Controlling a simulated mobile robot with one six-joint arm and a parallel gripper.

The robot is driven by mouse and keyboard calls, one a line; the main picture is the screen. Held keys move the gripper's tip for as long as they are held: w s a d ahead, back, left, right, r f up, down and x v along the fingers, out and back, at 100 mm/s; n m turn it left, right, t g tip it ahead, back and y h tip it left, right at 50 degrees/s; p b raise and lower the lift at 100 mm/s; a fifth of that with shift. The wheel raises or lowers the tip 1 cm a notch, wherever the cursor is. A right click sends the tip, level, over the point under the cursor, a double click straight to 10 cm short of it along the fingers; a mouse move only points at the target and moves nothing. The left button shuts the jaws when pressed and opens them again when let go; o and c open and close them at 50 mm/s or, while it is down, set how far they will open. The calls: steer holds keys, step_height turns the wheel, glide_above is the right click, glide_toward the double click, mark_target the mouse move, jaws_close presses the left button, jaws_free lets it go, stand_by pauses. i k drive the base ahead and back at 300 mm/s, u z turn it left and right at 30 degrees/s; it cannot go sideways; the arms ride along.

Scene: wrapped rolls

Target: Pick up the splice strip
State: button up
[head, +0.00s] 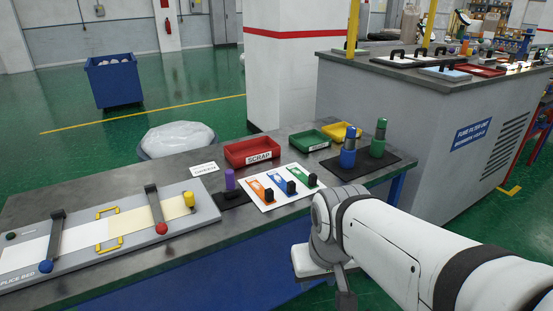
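A white card (301,193) lies on the bench with orange (256,187), blue (279,182) and green (301,177) strips, each with a dark grip block near its lower end. I cannot tell which piece is the splice strip. At the left, the grey splice bed (196,222) holds a white sheet (22,254) and a cream sheet (130,221) under two dark clamp bars, with a yellow bracket frame (97,230) between them. My gripper (344,292) hangs beyond the bench's front edge, right of and below the card. Its fingers are mostly hidden, so its opening does not show.
A red SCRAP tray (252,152), a green tray (309,140) and a yellow tray (341,133) stand at the back. Bottles (348,152) stand on a dark mat at right. A purple piece (230,180) is beside the card. A grey filter unit (420,120) rises behind the bench.

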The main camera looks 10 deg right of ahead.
mark_target(310, 182)
steer(key=u, duration=0.05)
steer(key=i, duration=1)
steer(key=z, duration=0.05)
